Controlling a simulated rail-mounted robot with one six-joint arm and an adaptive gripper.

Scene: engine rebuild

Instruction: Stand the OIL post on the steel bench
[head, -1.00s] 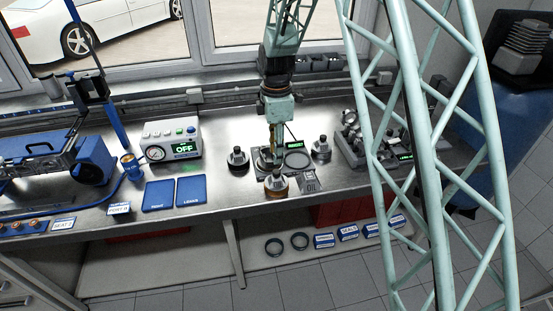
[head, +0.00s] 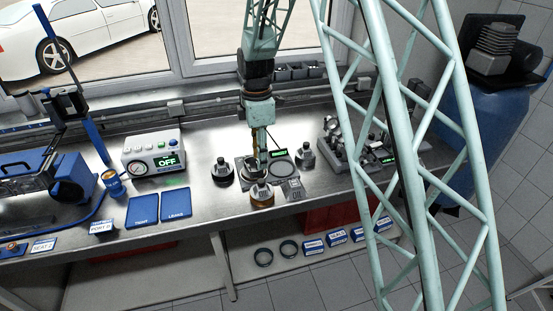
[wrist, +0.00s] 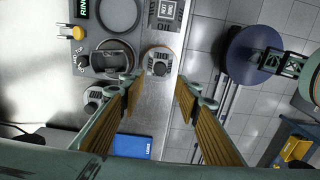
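I cannot tell whether the post or the block bears the name OIL post. My gripper (head: 257,174) points down near this post. In the wrist view, its fingers (wrist: 158,92) are wide apart with nothing between the pads. The post appears just beyond the fingertips.
Similar posts stand left (head: 222,173) and right (head: 304,155), close by. Behind is a dark plate with a ring (head: 283,168). Blue TIGHT (head: 143,211) and LEAKS (head: 176,204) mats lie left, before the gauge box (head: 151,152). Metal parts (head: 345,140) crowd the right.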

